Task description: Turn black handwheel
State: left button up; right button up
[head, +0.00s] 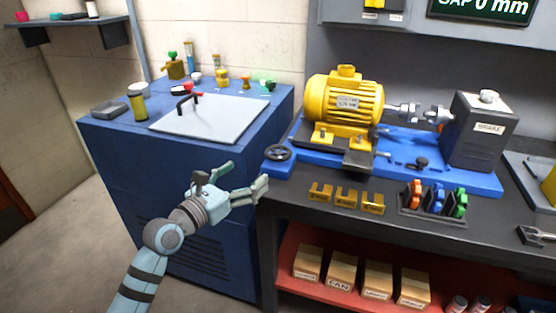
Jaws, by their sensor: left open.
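The black handwheel (279,153) sits at the left front end of the blue motor base (330,160), near the bench's left edge. It is a small round wheel with an open rim. My left gripper (265,184) is open and empty, just below and left of the handwheel in the head view, with its fingers pointing right. It appears apart from the wheel.
A yellow motor (344,101) stands on the blue base, with a grey brake box (480,130) at right. Yellow brackets (346,196) and a rack of coloured tools (437,214) lie on the front bench. A blue cabinet (120,165) stands at left.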

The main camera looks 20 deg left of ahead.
aim_at(278, 151)
pick_arm(q)
jog(key=b+x, duration=0.2)
jog(key=x, duration=0.4)
jog(key=b+x, duration=0.3)
jog(key=x, duration=0.4)
jog(key=shift+f, duration=0.2)
jog(key=shift+w+d+r, duration=0.15)
jog(key=shift+w, duration=0.25)
pick_arm(e)
jog(key=shift+w+d+f, duration=0.2)
jog(key=shift+d+f, duration=0.15)
jog(key=shift+f, duration=0.5)
jog(key=shift+w+d+f, duration=0.25)
jog(key=shift+d+f, duration=0.1)
jog(key=shift+f, duration=0.5)
jog(key=shift+w+d+f, duration=0.2)
jog(key=shift+d+f, duration=0.15)
jog(key=shift+f, duration=0.5)
